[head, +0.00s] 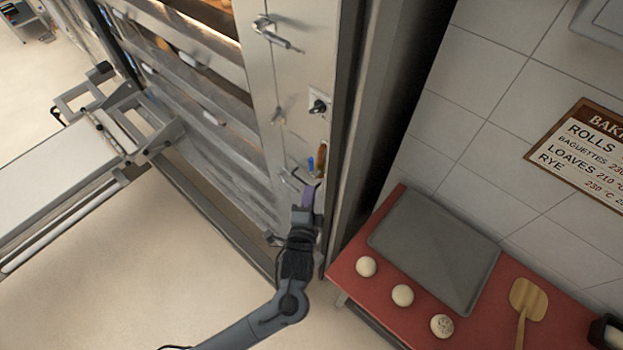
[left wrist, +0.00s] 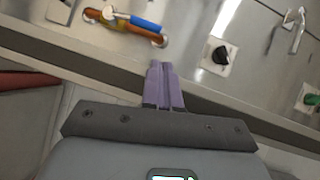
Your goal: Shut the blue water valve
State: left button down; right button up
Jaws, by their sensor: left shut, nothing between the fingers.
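The blue valve lever (head: 311,164) is on the oven's front panel, beside a short copper-orange pipe (head: 321,160). In the left wrist view, the blue lever (left wrist: 145,23) lies roughly along the pipe (left wrist: 130,31), near the top edge. My left gripper (head: 308,196) is just below the valve in the head view. In the left wrist view, its purple fingers (left wrist: 160,66) are shut together and empty, apart from the lever. My right gripper is not in view.
A black rotary knob (head: 319,106) and a metal latch handle (head: 277,33) are on the panel above the valve. A red table (head: 355,287) with a dark tray (head: 436,250), dough balls and a wooden paddle (head: 528,296) stands right. A loader (head: 60,180) stands left.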

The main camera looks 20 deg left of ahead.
pick_arm(q)
jog(key=p+x, duration=0.1)
jog(key=x, duration=0.8)
jog(key=shift+w, duration=0.3)
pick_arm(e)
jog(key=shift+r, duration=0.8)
pick_arm(q)
jog(key=shift+w+a, duration=0.1)
jog(key=shift+a, duration=0.05)
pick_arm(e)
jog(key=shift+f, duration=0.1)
